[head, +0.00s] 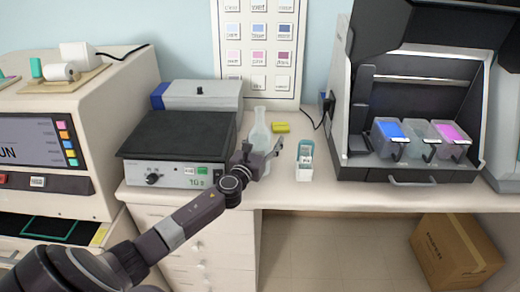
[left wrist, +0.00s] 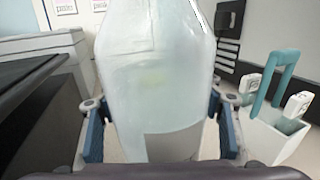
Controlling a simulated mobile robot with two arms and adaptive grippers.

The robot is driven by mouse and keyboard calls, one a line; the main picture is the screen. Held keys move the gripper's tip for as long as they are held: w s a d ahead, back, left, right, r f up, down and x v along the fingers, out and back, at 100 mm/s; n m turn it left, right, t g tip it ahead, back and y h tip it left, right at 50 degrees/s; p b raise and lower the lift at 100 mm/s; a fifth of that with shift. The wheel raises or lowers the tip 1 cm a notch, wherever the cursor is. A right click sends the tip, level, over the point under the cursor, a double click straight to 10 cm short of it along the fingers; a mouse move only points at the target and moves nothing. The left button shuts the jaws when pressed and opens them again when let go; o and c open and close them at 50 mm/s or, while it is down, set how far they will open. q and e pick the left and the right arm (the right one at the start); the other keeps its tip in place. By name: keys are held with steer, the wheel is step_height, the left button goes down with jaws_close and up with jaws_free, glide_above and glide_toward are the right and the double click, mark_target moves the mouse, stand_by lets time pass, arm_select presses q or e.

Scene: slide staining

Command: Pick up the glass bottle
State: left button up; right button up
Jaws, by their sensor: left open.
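The glass bottle (head: 260,127) is pale and translucent with a narrow neck. It stands upright on the white counter between the hot plate and a small slide rack. In the left wrist view the bottle (left wrist: 155,75) fills the middle, between the two blue-padded fingers. My left gripper (head: 260,158) is open around the lower part of the bottle; it also shows in the left wrist view (left wrist: 160,130), with a finger on each side. Whether the pads touch the glass cannot be told. The bottle's base is hidden by the gripper. My right gripper is not in view.
The black-topped hot plate (head: 178,135) stands close left of the bottle. A white slide rack with a teal handle (head: 304,160) stands close right; it also shows in the left wrist view (left wrist: 275,130). A yellow block (head: 281,127) lies behind. A staining machine (head: 385,172) holds coloured containers.

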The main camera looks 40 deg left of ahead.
arm_select(q)
steer(key=shift+c, duration=0.4)
jaws_close()
stand_by(0.5)
steer(key=shift+r, duration=0.15)
